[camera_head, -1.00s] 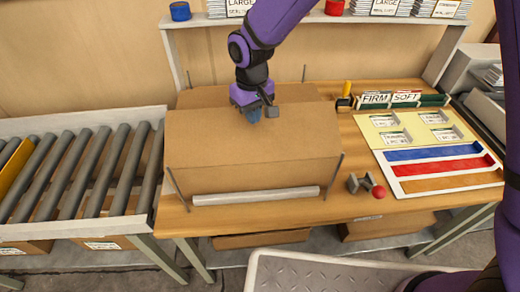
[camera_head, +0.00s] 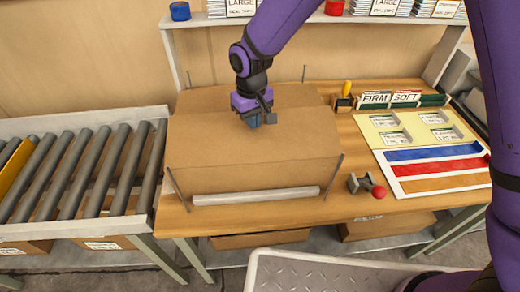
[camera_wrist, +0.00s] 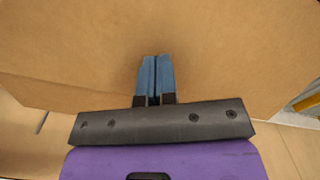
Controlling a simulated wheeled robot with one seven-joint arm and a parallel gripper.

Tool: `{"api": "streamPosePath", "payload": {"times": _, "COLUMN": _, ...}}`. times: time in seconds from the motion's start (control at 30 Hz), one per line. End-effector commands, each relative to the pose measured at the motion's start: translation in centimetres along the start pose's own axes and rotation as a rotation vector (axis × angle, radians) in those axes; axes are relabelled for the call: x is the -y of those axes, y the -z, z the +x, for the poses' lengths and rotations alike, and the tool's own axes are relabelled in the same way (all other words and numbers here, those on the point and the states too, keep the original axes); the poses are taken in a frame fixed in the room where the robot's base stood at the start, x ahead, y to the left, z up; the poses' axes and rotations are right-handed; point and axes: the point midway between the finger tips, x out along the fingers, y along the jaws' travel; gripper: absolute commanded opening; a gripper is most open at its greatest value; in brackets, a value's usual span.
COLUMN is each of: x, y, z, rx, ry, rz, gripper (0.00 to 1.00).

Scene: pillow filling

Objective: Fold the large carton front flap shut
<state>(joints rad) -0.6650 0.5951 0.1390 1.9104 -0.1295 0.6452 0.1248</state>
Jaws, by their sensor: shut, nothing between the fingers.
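The large carton (camera_head: 255,178) stands on the wooden table between thin upright corner posts. Its top looks closed, with the front flap (camera_head: 215,135) lying about flat over the top. My gripper (camera_head: 254,122) is shut and empty, pointing down at the middle of the carton top. In the wrist view its blue fingertips (camera_wrist: 155,78) are together, against or just above the brown cardboard (camera_wrist: 230,60). I cannot tell whether they touch it. The part of the carton top behind my gripper is hidden.
A grey bar (camera_head: 256,195) lies along the carton's front. A roller conveyor (camera_head: 75,175) is at the left. A stamp-like tool with a red knob (camera_head: 378,191), colored strips (camera_head: 435,168) and label cards (camera_head: 392,120) are at the right. A shelf (camera_head: 310,18) runs behind.

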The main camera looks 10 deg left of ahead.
Motion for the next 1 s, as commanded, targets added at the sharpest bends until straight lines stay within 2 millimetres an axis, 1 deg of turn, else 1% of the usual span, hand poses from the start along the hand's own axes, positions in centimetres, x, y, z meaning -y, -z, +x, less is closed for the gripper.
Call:
{"api": "streamPosePath", "payload": {"times": 0.8, "x": 0.0, "y": 0.0, "z": 2.8, "rx": 0.0, "ry": 0.0, "rz": 0.0, "gripper": 0.0}}
{"api": "streamPosePath", "payload": {"times": 1.0, "x": 0.0, "y": 0.0, "z": 3.0, "rx": -0.001, "ry": 0.0, "rz": 0.0, "gripper": 0.0}}
